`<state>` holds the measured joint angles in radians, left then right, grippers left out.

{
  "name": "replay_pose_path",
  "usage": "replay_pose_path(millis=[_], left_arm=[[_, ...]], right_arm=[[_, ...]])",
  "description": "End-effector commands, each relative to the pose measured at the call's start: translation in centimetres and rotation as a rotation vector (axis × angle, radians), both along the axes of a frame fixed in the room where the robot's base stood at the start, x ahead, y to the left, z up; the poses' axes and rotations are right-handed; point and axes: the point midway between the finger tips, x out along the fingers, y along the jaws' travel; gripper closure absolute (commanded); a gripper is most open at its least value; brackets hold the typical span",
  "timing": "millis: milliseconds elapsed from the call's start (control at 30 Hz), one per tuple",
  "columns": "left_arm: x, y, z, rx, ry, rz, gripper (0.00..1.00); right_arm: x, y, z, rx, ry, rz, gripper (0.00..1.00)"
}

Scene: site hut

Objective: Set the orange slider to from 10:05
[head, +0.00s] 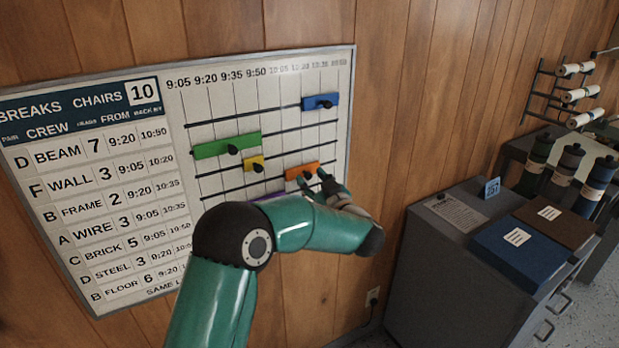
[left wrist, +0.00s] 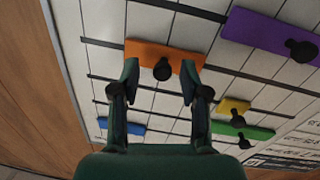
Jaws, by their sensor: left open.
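The orange slider (head: 300,171) sits on a dark rail of the white wall board, low in the right part of the time grid. Its left end lies roughly under the 10:05 column; the exact line is hard to tell. My left gripper (head: 322,184) is open in front of it. In the left wrist view the orange slider (left wrist: 143,53) and its black knob (left wrist: 162,70) show between the two fingers of my left gripper (left wrist: 160,84), which stand either side of the knob. I cannot tell whether they touch the slider. My right gripper is not in view.
Other sliders on the board are blue (head: 315,103), green (head: 215,148), yellow (head: 250,162) and purple (head: 268,197), partly hidden by my arm. A break table (head: 90,190) fills the board's left side. A grey cabinet (head: 430,260) with binders stands at the right.

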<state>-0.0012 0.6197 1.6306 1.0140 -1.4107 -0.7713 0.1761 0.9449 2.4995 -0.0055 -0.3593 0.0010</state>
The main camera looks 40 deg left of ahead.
Motion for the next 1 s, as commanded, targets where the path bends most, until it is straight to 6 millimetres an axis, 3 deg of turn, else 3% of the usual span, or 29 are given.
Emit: replay_pose_path(millis=[500,700,1000], left_arm=[[-3.9,-8.4,0.0,0.001,0.0,-0.004,0.55],[-4.6,-9.8,0.0,0.001,-0.001,-0.001,0.55],[-4.7,-10.0,-0.1,0.001,-0.002,0.0,0.55]], right_arm=[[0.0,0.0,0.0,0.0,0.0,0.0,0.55],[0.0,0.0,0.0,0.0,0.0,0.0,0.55],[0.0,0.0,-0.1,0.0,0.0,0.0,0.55]])
